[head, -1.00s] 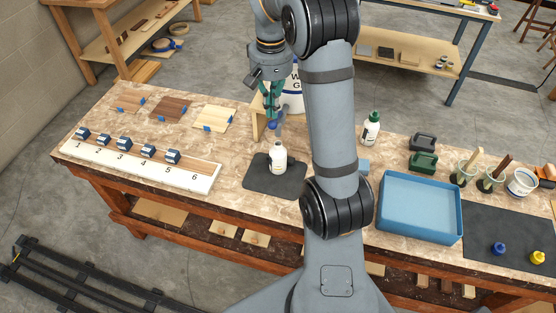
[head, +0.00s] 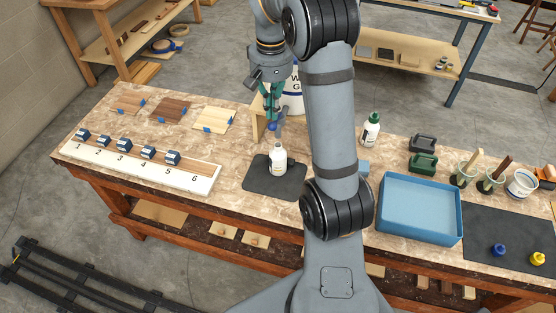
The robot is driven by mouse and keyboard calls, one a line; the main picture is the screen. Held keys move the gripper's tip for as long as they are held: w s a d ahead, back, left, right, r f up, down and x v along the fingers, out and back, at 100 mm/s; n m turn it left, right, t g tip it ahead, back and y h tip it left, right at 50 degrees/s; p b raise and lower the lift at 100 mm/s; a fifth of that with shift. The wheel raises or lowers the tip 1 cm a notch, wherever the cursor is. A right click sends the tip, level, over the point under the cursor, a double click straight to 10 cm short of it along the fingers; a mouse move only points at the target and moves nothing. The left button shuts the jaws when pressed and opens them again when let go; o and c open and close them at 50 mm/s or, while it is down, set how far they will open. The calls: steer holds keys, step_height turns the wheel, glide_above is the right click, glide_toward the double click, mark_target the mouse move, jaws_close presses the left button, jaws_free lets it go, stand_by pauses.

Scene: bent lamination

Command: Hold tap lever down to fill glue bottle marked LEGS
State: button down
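A white open-topped glue bottle (head: 278,162) stands upright on a dark mat (head: 257,178) below the tap; the writing on its label is too small to read. The tap (head: 281,131), with a blue part that looks like its lever (head: 272,127), sits at the front of a large white glue container (head: 293,88), partly hidden behind my arm. My gripper (head: 271,115) points down just above the blue part, its teal fingers close to it. I cannot tell whether they touch it, or whether they are open or shut.
A green-capped bottle (head: 371,130) stands right of my arm, near a blue tray (head: 385,219). Blue (head: 498,250) and yellow (head: 537,258) caps lie on a dark mat at right. A numbered white board (head: 208,184) with several small blue-and-white blocks lies at left, below wooden sheets.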

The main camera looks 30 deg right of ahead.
mark_target(272, 123)
steer(key=shift+f, duration=0.1)
stand_by(0.3)
steer(key=shift+f+b, duration=2.25)
steer(key=shift+f, duration=0.2)
steer(key=shift+r, duration=0.1)
stand_by(3.8)
step_height(272, 123, up, 8)
steer(key=p, duration=0.8)
steer(key=shift+r, duration=0.2)
steer(key=shift+f, duration=0.2)
steer(key=shift+a, duration=0.1)
